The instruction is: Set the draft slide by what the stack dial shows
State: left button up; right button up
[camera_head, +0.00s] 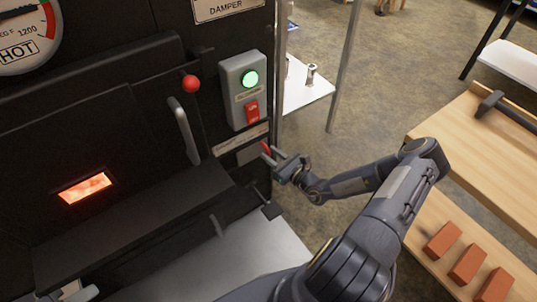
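The stack dial (22,38) is cut off at the upper left. My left gripper is not clearly in view.
A grey switch box (242,90) with a lit green lamp and red switch is above the gripper. A red knob (190,83) and a door handle (184,131) stick out at left. A glowing window (86,187) is in the front. Bricks (467,264) lie on a wooden bench at right.

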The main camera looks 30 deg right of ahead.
pick_arm(q)
jog(key=shift+f, duration=0.2)
pick_arm(e)
jog(key=shift+x, duration=0.9)
grip_shut()
jog(key=shift+d+r, duration=0.1)
jog(key=shift+d, duration=0.05)
jog(key=shift+w+d+p, duration=0.1)
jog(key=shift+d+p, duration=0.45)
jog(key=shift+d, duration=0.35)
pick_arm(q)
jog(key=shift+d+r, duration=0.5)
jog(key=shift+r, duration=0.05)
pick_arm(e)
grip_release()
